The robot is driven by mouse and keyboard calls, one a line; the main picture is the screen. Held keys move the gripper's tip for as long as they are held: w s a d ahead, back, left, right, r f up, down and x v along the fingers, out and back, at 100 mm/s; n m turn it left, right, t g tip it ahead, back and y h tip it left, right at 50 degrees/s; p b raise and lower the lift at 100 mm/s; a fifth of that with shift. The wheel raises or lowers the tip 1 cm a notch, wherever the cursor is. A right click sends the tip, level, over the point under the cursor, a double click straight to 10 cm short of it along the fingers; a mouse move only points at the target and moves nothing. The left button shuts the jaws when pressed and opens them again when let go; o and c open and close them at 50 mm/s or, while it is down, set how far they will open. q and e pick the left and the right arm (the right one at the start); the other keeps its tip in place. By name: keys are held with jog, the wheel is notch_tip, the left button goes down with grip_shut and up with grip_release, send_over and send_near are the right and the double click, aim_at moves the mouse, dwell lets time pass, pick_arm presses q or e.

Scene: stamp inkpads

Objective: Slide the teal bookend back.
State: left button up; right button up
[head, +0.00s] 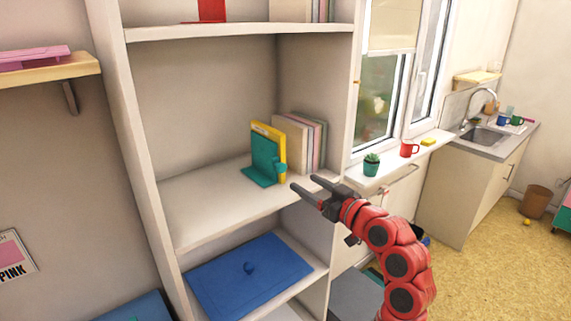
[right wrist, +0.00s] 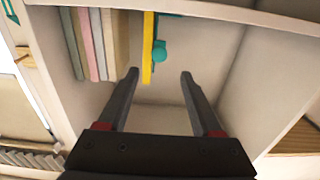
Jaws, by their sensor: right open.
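The teal bookend (head: 263,160) stands upright on the middle shelf (head: 205,205) of the white bookcase, its flat foot toward the left and a round knob on its front side. A yellow book (head: 280,143) stands right against it. My right gripper (head: 302,183) is open and empty, in front of the shelf and to the right of the bookend. In the right wrist view, the bookend (right wrist: 159,52) and yellow book (right wrist: 148,50) appear beyond the open fingers (right wrist: 158,75). Nothing is between the fingers. My left gripper is not in view.
Several pale books (head: 308,140) stand right of the yellow book. The left part of the shelf is bare. A blue lidded box (head: 250,278) lies on the shelf below. The bookcase's right side and the windowsill, with a cactus pot (head: 371,165) and red mug (head: 408,149), are near my right arm.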

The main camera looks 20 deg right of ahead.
aim_at(283, 169)
jog(key=p+x, duration=0.2)
jog(key=x, duration=0.6)
jog(key=shift+w+p, duration=0.2)
jog(key=shift+p, duration=0.2)
jog(key=shift+w+a, duration=0.2)
jog(key=shift+w, duration=0.3)
grip_shut()
dwell(0.4)
